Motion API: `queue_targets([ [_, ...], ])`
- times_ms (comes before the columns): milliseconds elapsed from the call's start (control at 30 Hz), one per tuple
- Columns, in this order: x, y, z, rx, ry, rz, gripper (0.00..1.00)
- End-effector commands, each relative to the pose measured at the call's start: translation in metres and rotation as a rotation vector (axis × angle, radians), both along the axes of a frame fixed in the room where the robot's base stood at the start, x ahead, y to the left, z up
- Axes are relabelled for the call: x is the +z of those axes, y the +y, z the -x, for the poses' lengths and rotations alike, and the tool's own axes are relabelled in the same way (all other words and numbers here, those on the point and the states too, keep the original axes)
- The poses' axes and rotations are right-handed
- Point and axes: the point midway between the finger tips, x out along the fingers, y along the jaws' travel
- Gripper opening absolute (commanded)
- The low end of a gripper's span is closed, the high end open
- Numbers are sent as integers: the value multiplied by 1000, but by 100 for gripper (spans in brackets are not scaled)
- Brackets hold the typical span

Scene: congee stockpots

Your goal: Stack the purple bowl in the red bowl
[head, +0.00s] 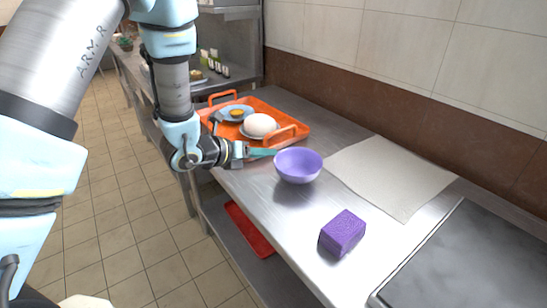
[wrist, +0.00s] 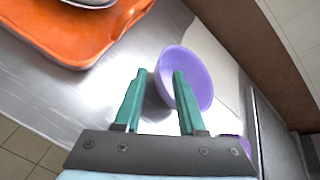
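The purple bowl (head: 299,167) stands upright on the metal counter, and it also shows in the wrist view (wrist: 196,82). My gripper (head: 272,153) is at the bowl's left side in the head view. In the wrist view my gripper's teal fingers (wrist: 160,72) are apart. One finger overlaps the bowl's inside and the other lies outside its rim, so the near rim appears between them. I cannot tell whether either finger touches the bowl. I see no red bowl in either view.
An orange tray (head: 297,142) with plates and a white round item (head: 259,125) stands behind the bowl. A purple block (head: 342,233) lies nearer. A pale mat (head: 392,174) and a dark panel (head: 455,264) lie right. A red tray (head: 250,230) is on the lower shelf.

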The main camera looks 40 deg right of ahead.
Motion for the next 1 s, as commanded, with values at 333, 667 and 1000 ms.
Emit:
queue_targets([
  [333,25,52,1,0,0,1,40],
  [667,29,60,1,3,2,-1,40],
  [1000,33,151,-104,744,467,-76,40],
])
